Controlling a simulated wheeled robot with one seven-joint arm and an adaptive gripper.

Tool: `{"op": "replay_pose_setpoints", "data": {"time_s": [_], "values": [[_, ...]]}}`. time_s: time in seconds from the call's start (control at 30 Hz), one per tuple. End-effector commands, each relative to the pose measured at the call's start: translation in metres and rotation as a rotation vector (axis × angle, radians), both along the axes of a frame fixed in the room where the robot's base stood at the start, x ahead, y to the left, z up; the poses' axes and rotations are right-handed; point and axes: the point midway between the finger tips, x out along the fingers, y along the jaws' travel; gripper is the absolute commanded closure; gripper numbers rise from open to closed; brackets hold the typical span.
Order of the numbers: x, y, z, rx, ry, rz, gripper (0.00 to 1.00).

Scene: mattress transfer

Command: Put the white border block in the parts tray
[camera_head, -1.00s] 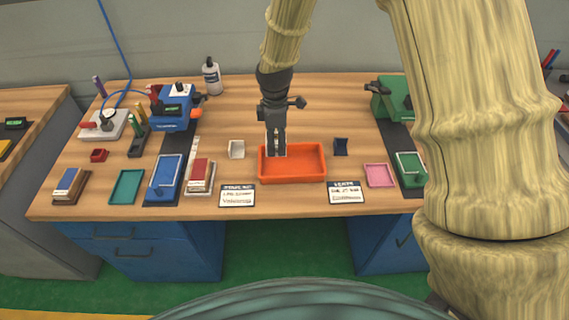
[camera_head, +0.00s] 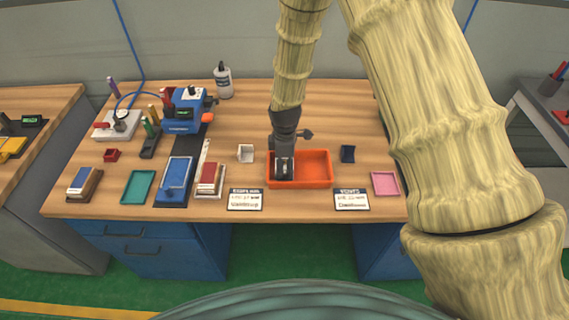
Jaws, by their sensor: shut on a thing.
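The orange tray (camera_head: 318,183), which I take as the parts tray, lies at the front middle of the wooden table. My gripper (camera_head: 284,172) points down into the left part of this tray. It is shut on a small piece, which I take to be the white border block; the fingers hide it now, and it showed pale between them a second ago. I cannot tell whether the piece touches the tray floor.
A small white open holder (camera_head: 245,153) stands just left of the tray, and a dark blue one (camera_head: 347,153) to its right. Two label cards (camera_head: 245,199) lie in front. A pink tray (camera_head: 385,184) is at right. Clear wood lies behind the tray.

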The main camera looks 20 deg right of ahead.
Motion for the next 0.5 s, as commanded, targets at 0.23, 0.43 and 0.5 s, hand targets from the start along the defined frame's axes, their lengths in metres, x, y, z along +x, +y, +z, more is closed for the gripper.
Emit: {"op": "replay_pose_setpoints", "data": {"time_s": [0.23,0.43,0.5], "values": [[0.0,-0.0002,-0.0018,0.0,0.0,0.0,0.63],[0.0,-0.0001,-0.0047,0.0,0.0,0.0,0.34],[0.0,-0.0001,-0.0044,0.0,0.0,0.0,0.29]]}}
